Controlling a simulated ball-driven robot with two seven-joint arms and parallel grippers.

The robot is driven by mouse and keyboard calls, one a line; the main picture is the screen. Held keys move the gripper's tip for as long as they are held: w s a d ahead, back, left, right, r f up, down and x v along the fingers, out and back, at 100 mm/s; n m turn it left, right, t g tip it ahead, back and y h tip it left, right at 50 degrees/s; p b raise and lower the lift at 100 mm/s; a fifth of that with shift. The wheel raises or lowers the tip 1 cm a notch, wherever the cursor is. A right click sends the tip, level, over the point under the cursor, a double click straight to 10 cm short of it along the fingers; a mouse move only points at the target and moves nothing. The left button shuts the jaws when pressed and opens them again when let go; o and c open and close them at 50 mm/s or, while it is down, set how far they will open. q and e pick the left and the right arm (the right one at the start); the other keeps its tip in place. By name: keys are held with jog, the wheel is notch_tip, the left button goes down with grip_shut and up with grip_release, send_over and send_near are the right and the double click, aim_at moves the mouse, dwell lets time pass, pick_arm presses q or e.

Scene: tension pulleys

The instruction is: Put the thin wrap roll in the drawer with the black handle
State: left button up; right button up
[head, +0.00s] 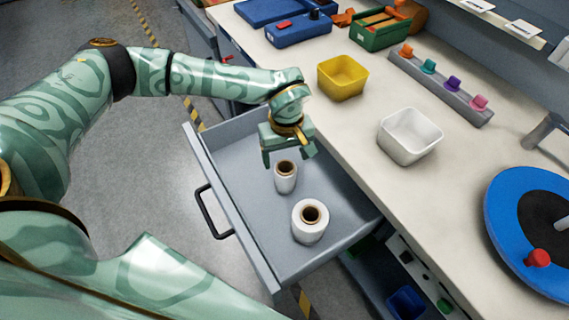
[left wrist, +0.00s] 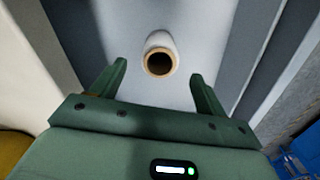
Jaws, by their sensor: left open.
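The drawer with the black handle (head: 214,211) is pulled open below the bench top. Its grey floor (head: 240,172) shows in the head view. The thin wrap roll (head: 286,178), white with a brown core, stands upright inside it. A thicker white wrap roll (head: 309,222) stands in front of it, also in the drawer. My left gripper (head: 288,158) is open above the drawer, just over the thin roll. In the left wrist view the thin roll (left wrist: 161,53) lies beyond and between the open fingers (left wrist: 158,80), clear of both. My right gripper is not seen.
The bench top (head: 350,130) runs along the right with a yellow bin (head: 342,77), a white bin (head: 409,135) and a rack of coloured pegs (head: 440,86). A blue disc (head: 503,225) sits at the right. A lower drawer (head: 400,262) also stands partly open.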

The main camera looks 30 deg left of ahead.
pick_arm(q)
notch_tip(320, 180, up, 6)
jog(key=shift+f+p, duration=0.1)
jog(key=shift+p, duration=0.55)
